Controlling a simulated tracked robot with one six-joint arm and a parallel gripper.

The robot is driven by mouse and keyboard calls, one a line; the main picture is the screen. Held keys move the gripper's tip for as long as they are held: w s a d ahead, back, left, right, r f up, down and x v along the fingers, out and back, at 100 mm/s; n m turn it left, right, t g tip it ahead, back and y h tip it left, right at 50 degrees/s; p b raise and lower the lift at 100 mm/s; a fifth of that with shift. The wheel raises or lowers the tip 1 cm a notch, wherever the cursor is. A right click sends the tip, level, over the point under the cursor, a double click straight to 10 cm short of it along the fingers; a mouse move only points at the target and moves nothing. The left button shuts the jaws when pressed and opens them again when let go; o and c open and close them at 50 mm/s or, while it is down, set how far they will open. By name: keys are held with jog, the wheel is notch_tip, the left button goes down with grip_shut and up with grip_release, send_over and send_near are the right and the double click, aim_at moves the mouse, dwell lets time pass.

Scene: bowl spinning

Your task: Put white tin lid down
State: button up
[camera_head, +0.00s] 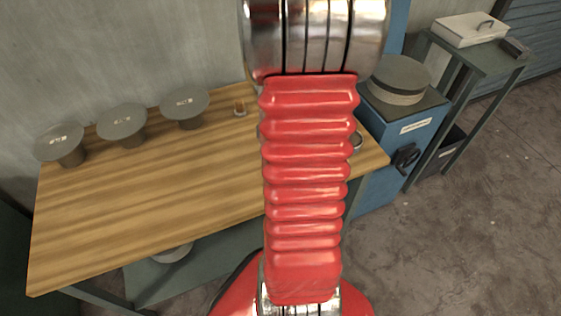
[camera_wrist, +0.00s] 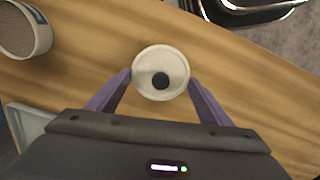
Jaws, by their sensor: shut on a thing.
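The white tin lid (camera_wrist: 146,66) shows in the wrist view as a round white disc with a raised rim and a dark round knob or hole near its middle. My gripper (camera_wrist: 160,78) is shut on it, with one purple finger against each side. The wooden table (camera_wrist: 92,55) lies beneath; I cannot tell whether the lid touches it. The same wooden table (camera_head: 150,215) spreads to the left of the arm.
A round white-walled container (camera_wrist: 40,42) stands upper left in the wrist view. A blue cabinet (camera_head: 395,140) adjoins on the right.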

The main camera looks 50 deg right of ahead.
jog(key=shift+f, duration=1.4)
jog(key=o, duration=1)
jog(key=shift+f, duration=0.1)
notch_tip(320, 180, up, 12)
jog(key=shift+r, duration=0.15)
